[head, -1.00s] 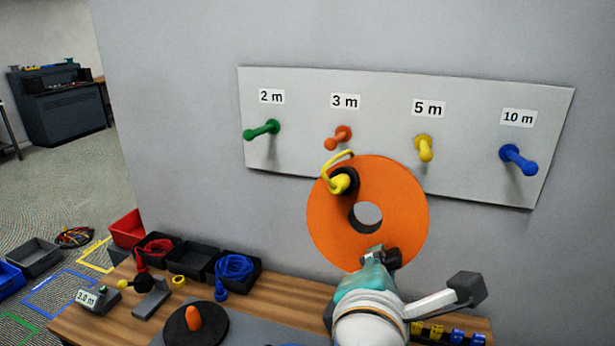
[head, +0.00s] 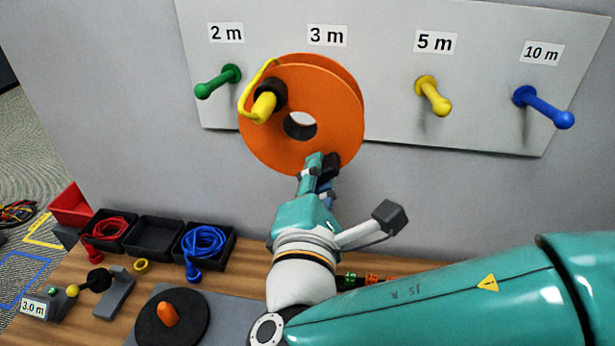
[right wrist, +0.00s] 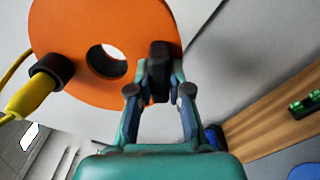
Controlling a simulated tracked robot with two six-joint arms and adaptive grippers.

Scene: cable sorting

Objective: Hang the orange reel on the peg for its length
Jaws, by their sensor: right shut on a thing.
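The orange reel (head: 335,145) is held upright in front of the pegboard (head: 388,100), below the "3 m" label (head: 327,35). A yellow connector (head: 265,106) and a yellow cable loop sit at its left side. The reel (right wrist: 85,80) and gripper (right wrist: 160,85) also show in the right wrist view. The orange peg is hidden behind the reel; I cannot tell whether the peg is in the hole. A display (head: 34,308) reads 3.0 m. My left gripper is out of view.
The green peg (head: 217,82) is left of the reel; the yellow peg (head: 434,95) and blue peg (head: 544,107) are to the right, all empty. Below, the bench holds black bins (head: 153,236) with red and blue cables, and a black turntable (head: 190,330) with an orange post.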

